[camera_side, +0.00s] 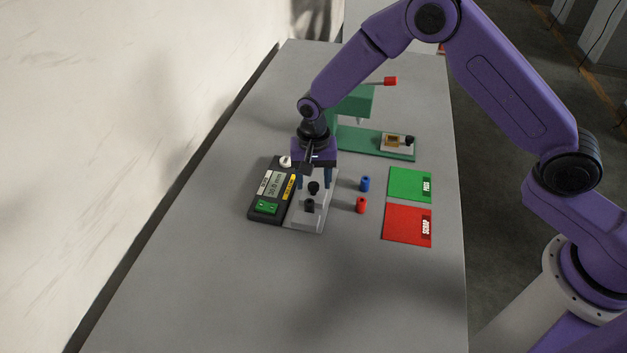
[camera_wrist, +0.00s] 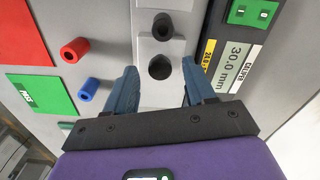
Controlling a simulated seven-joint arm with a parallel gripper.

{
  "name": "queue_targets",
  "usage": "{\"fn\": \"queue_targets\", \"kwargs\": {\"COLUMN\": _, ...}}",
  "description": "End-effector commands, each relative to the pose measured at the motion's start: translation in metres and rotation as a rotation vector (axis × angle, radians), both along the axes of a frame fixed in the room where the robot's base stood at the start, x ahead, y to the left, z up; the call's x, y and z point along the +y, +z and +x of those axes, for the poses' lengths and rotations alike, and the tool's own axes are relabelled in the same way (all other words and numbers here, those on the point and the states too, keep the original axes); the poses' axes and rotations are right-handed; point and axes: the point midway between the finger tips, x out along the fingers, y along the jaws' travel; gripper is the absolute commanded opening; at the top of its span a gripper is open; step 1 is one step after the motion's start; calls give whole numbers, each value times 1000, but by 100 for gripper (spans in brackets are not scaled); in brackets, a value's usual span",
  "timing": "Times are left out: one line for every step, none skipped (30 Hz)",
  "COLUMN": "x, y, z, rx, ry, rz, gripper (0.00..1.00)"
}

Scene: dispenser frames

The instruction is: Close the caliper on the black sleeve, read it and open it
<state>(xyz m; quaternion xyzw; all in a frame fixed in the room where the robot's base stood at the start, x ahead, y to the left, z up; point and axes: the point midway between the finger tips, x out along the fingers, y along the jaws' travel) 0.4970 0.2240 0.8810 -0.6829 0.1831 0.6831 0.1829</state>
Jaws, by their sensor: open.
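The caliper stands on the table, with a grey bed (camera_side: 303,224) and a dark readout housing. Its display (camera_wrist: 235,66) reads 30.0 mm in the wrist view. A black knob (camera_side: 314,187) rises from the grey slide; it also shows in the wrist view (camera_wrist: 161,67). The black sleeve (camera_side: 310,206) sits on the bed on the near side of the knob; it also shows in the wrist view (camera_wrist: 163,27). My gripper (camera_side: 314,181) is open above the slide, its blue fingers on either side of the knob, apart from it in the wrist view (camera_wrist: 160,85).
A blue sleeve (camera_side: 365,184) and a red sleeve (camera_side: 361,205) stand right of the caliper. Beyond them lie a green PASS mat (camera_side: 405,184) and a red SCRAP mat (camera_side: 402,226). A green press (camera_side: 352,104) stands behind. The near table is clear.

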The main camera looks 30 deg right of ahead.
Motion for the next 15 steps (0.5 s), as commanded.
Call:
{"fn": "queue_targets", "kwargs": {"x": 0, "y": -5, "z": 0, "rx": 0, "ry": 0, "rz": -1, "gripper": 54}}
{"fn": "queue_targets", "kwargs": {"x": 0, "y": -7, "z": 0, "rx": 0, "ry": 0, "rz": 0, "gripper": 54}}
{"fn": "queue_targets", "kwargs": {"x": 0, "y": -8, "z": 0, "rx": 0, "ry": 0, "rz": 0, "gripper": 54}}
{"fn": "queue_targets", "kwargs": {"x": 0, "y": -9, "z": 0, "rx": 0, "ry": 0, "rz": 0, "gripper": 54}}
{"fn": "queue_targets", "kwargs": {"x": 0, "y": -10, "z": 0, "rx": 0, "ry": 0, "rz": 0, "gripper": 54}}
{"fn": "queue_targets", "kwargs": {"x": 0, "y": -11, "z": 0, "rx": 0, "ry": 0, "rz": 0, "gripper": 54}}
{"fn": "queue_targets", "kwargs": {"x": 0, "y": -11, "z": 0, "rx": 0, "ry": 0, "rz": 1, "gripper": 54}}
{"fn": "queue_targets", "kwargs": {"x": 0, "y": -11, "z": 0, "rx": 0, "ry": 0, "rz": 1, "gripper": 54}}
{"fn": "queue_targets", "kwargs": {"x": 0, "y": -11, "z": 0, "rx": 0, "ry": 0, "rz": 1, "gripper": 54}}
{"fn": "queue_targets", "kwargs": {"x": 0, "y": -11, "z": 0, "rx": 0, "ry": 0, "rz": 1, "gripper": 54}}
{"fn": "queue_targets", "kwargs": {"x": 0, "y": -11, "z": 0, "rx": 0, "ry": 0, "rz": 1, "gripper": 54}}
{"fn": "queue_targets", "kwargs": {"x": 0, "y": -11, "z": 0, "rx": 0, "ry": 0, "rz": 1, "gripper": 54}}
{"fn": "queue_targets", "kwargs": {"x": 0, "y": -11, "z": 0, "rx": 0, "ry": 0, "rz": 1, "gripper": 54}}
{"fn": "queue_targets", "kwargs": {"x": 0, "y": -11, "z": 0, "rx": 0, "ry": 0, "rz": 1, "gripper": 48}}
{"fn": "queue_targets", "kwargs": {"x": 0, "y": -11, "z": 0, "rx": 0, "ry": 0, "rz": 1, "gripper": 35}}
